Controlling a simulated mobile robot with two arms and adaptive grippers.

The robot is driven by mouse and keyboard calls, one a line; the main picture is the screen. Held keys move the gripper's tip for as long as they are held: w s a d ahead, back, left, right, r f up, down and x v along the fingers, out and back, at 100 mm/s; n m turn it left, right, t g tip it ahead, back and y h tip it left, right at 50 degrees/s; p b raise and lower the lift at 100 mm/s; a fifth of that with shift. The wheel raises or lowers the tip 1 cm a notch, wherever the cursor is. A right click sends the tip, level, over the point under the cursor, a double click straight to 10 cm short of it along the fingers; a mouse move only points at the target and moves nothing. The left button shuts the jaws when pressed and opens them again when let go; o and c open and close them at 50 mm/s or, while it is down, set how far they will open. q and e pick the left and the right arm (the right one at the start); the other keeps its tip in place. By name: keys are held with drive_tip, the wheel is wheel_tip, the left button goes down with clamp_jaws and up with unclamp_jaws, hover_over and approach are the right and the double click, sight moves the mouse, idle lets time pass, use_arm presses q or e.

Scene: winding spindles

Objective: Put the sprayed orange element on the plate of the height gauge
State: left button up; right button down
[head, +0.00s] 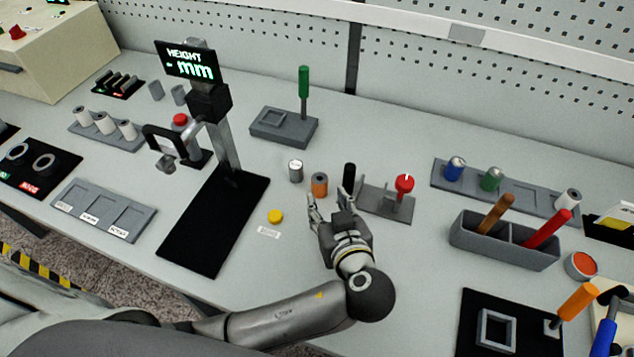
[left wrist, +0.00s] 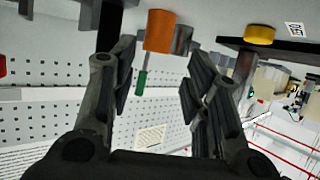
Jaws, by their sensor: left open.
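The orange element (head: 319,186) is a small upright cylinder with a grey top, standing on the grey table. In the left wrist view the orange element (left wrist: 159,32) lies in line with the gap between the fingers, apart from them. My left gripper (head: 330,203) is open and empty, just in front of the element. Its fingers spread wide in the left wrist view (left wrist: 160,68). The height gauge (head: 207,100) stands to the left, its display reading "HEIGHT - mm". Its black plate (head: 212,240) is bare. My right gripper is not in view.
A grey cylinder (head: 296,171) stands just left of the orange element. A yellow button (head: 275,216) lies between plate and gripper. A grey fixture with a red knob (head: 404,184) is close on the right. A grey block with a green handle (head: 304,82) stands behind.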

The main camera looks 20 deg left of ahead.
sight(321, 182)
use_arm(q)
drive_tip(key=x, duration=0.4)
drive_tip(key=shift+w+a+p, duration=0.15)
drive_tip(key=shift+w+p, duration=0.1)
drive_tip(key=shift+p, duration=0.1)
drive_tip(key=shift+w+a, duration=0.1)
drive_tip(key=shift+w, duration=0.2)
drive_tip(key=p+x, duration=0.2)
drive_tip(key=x, duration=0.2)
drive_tip(key=shift+w+a, duration=0.1)
drive_tip(key=shift+w, duration=0.25)
drive_tip(key=shift+r, duration=0.1)
drive_tip(key=shift+c, duration=1)
drive_tip(key=c, duration=0.7)
